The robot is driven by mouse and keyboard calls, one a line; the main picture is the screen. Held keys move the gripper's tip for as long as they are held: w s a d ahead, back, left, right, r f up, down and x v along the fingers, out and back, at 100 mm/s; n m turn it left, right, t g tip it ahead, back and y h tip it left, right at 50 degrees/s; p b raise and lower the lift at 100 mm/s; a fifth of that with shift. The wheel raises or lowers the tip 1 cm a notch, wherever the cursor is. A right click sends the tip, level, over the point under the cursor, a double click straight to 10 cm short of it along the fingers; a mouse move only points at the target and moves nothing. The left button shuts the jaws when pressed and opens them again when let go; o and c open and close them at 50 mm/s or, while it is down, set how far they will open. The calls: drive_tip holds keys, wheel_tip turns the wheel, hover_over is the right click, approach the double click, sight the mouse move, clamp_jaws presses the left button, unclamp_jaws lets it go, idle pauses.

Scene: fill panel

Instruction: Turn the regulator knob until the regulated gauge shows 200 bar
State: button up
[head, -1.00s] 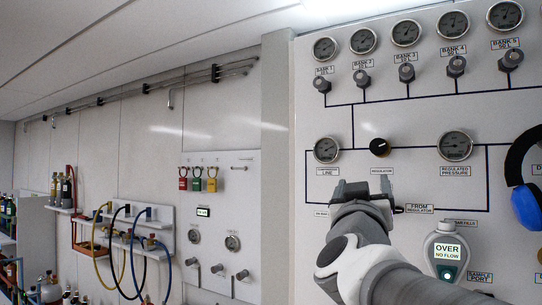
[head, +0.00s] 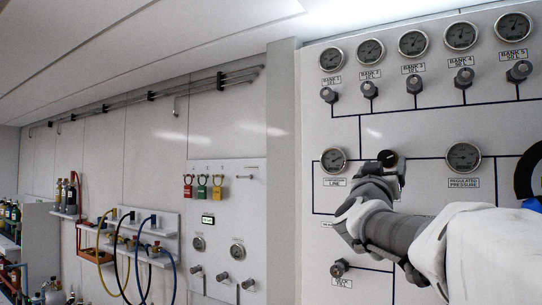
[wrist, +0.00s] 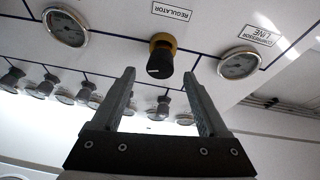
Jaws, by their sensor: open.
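The black regulator knob (head: 388,158) sits on the white panel between two gauges. In the wrist view the knob (wrist: 160,62) has a yellow-brown collar and a white pointer line, and stands between and beyond my open fingers. My gripper (wrist: 158,98) is open and empty, with no finger touching the knob that I can see. In the head view my gripper (head: 382,172) is just below the knob and partly hidden by my wrist. The regulated pressure gauge (head: 463,157) is right of the knob; it also shows in the wrist view (wrist: 66,27). Its reading is too small to tell.
The line gauge (head: 333,161) is left of the knob. A row of bank gauges (head: 412,43) and valve knobs (head: 414,85) runs above. A blue and black ring-shaped object (head: 532,178) is at the right edge. Hoses (head: 120,250) hang far left.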

sight(386, 159)
drive_tip(key=p+x, duration=0.1)
drive_tip(key=x, duration=0.4)
clamp_jaws()
idle(0.4)
